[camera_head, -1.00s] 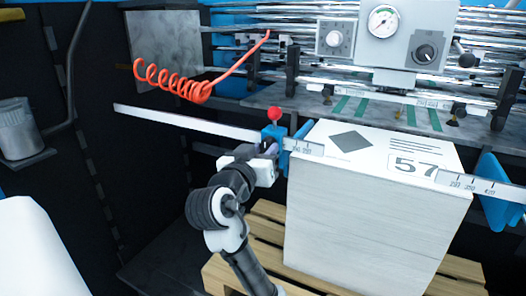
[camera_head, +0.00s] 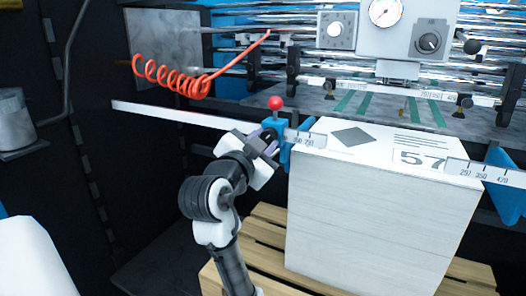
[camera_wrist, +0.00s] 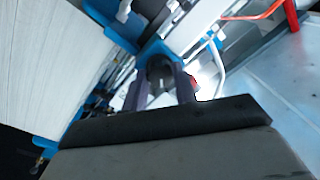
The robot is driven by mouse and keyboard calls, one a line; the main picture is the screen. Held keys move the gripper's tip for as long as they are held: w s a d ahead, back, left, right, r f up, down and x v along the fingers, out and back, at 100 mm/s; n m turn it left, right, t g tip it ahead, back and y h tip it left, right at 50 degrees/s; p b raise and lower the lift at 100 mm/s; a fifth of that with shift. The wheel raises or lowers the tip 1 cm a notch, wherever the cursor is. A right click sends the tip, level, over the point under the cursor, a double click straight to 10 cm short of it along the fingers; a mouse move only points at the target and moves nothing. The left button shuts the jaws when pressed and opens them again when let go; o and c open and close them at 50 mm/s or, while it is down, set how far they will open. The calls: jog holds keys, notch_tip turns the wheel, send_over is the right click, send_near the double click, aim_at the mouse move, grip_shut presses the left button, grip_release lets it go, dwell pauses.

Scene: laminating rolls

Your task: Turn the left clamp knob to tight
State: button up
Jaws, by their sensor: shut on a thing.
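The left clamp is a blue block (camera_head: 283,128) on the white scale rail, left of the paper stack, with a red ball (camera_head: 275,102) on top. My gripper (camera_head: 270,143) is against its near left side, wrist tilted. In the wrist view, my two dark fingers (camera_wrist: 161,92) are shut on a dark round knob (camera_wrist: 160,67) in front of the blue clamp body (camera_wrist: 150,50). In the head view the knob is mostly hidden by the gripper. Any mark showing its tightness cannot be made out.
A white paper stack (camera_head: 370,215) marked 57 stands on a wooden pallet (camera_head: 255,250) close right of my gripper. A blue right guide (camera_head: 505,190) is beyond it. An orange coiled hose (camera_head: 170,80) hangs behind. A gauge panel (camera_head: 405,30) is above.

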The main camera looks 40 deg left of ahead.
jog(key=m+b, duration=0.4)
jog(key=m, duration=0.1)
jog(key=shift+f+m, duration=0.15)
jog(key=shift+m, duration=0.25)
jog(key=shift+m+t+h+b, duration=0.35)
jog(key=shift+m+b, duration=0.95)
jog(key=shift+m, duration=0.6)
jog(key=o, duration=1)
jog(key=b+v, duration=0.1)
jog(key=v, duration=0.6)
jog(key=b+v, duration=0.1)
jog(key=v, duration=0.6)
jog(key=shift+r, duration=0.25)
